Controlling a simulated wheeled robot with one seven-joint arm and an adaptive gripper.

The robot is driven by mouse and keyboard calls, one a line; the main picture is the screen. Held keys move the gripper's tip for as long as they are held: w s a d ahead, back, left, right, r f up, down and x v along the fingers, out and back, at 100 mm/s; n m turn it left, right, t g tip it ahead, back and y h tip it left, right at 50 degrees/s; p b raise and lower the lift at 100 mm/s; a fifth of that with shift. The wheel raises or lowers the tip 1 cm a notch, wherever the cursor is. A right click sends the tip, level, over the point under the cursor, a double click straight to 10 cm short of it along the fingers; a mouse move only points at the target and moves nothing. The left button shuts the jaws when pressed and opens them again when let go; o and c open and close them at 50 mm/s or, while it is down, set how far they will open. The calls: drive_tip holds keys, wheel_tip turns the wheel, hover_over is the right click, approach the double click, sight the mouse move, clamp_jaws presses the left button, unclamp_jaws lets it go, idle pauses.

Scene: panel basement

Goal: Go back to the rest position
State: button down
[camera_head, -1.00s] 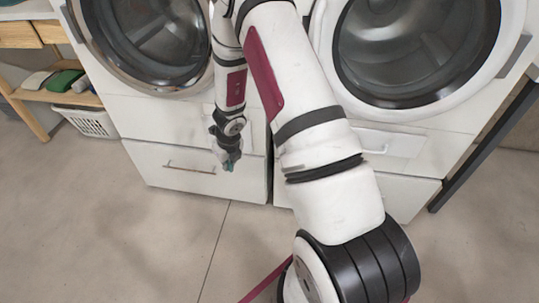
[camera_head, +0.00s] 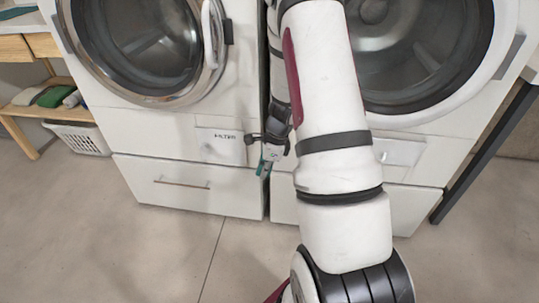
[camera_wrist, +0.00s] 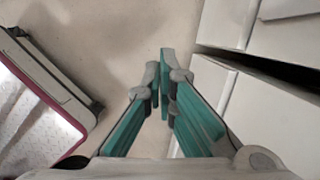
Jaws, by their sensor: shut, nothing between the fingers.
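My gripper (camera_head: 263,169) hangs in front of the gap between the two washing machines, pointing down, partly beside my upper arm in the head view. In the wrist view its teal fingers (camera_wrist: 160,88) are together at the tips with nothing between them. The floor shows below the fingers. Part of my forearm hides the gap between the machines.
The left washer (camera_head: 150,45) and right washer (camera_head: 415,50) stand close behind my arm, above white drawers, one with a metal handle (camera_head: 182,184). A wooden shelf (camera_head: 50,112) with a white basket (camera_head: 82,138) is at the left. The floor (camera_head: 130,255) in front is clear.

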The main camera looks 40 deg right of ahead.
drive_tip(key=p+v, duration=0.2)
drive_tip(key=v, duration=0.4)
drive_tip(key=shift+r+p, duration=0.3)
drive_tip(key=shift+s+d, duration=0.1)
drive_tip(key=shift+d, duration=0.05)
